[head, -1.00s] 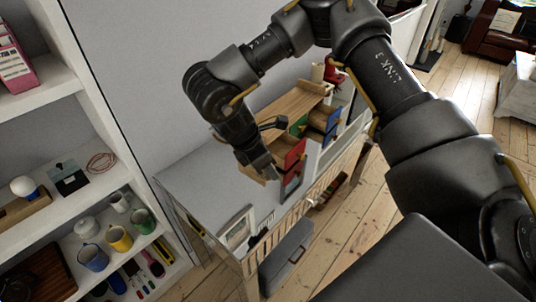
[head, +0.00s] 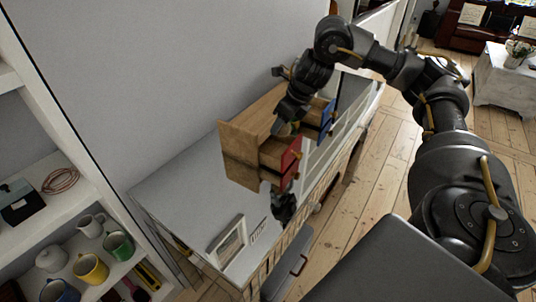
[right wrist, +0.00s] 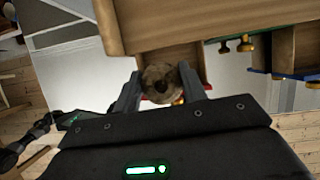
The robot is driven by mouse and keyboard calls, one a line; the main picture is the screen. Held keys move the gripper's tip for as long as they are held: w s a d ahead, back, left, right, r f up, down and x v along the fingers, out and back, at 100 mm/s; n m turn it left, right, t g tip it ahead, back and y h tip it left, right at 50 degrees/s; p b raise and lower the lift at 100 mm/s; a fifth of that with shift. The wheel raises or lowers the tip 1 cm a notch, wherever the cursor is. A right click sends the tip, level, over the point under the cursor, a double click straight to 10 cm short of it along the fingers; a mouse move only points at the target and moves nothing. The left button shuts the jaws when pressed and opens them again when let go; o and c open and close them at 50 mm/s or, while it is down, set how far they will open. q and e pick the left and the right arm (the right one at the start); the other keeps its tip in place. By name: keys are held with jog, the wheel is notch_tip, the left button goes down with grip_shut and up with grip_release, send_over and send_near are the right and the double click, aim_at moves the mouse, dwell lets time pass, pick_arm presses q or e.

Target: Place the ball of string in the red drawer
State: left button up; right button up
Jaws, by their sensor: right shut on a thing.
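My right gripper (head: 285,128) is over the small wooden drawer chest (head: 240,140). In the right wrist view, the gripper (right wrist: 160,92) is shut on the brown ball of string (right wrist: 158,78), one finger on each side. In that view the ball overlaps the open red drawer (right wrist: 185,55), close to its red front; I cannot tell whether it touches the drawer. The red drawer front (head: 291,152) also shows in the head view, just below my gripper. The ball is hidden or too small to make out in the head view.
A dark object (head: 283,204), too unclear to name, is near the chest. A picture frame (head: 228,241) stands on the cabinet. Shelves with mugs (head: 90,268) are at left.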

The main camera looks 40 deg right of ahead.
jog(key=shift+w+d+f+n, duration=0.1)
jog(key=shift+w+d+n, duration=0.15)
jog(key=shift+d+n, duration=0.4)
jog(key=shift+w+y, duration=0.1)
jog(key=shift+y, duration=0.2)
send_over(275, 154)
jog(key=s+d, duration=0.1)
jog(key=s, duration=0.1)
notch_tip(275, 154, down, 6)
jog(key=shift+w+r+b, duration=0.15)
jog(key=shift+b, duration=0.3)
jog(key=shift+d+f, duration=0.1)
jog(key=shift+f, duration=0.45)
notch_tip(275, 154, down, 3)
jog(key=o, duration=0.7)
jog(key=shift+c, duration=0.2)
jog(key=o, duration=0.3)
pick_arm(q)
jog(key=shift+w+a+f, duration=0.15)
jog(key=shift+w+f, duration=0.15)
jog(key=shift+w, duration=0.2)
jog(key=shift+w+a+f, duration=0.15)
jog(key=shift+w+f, duration=0.1)
jog(key=shift+w, duration=0.2)
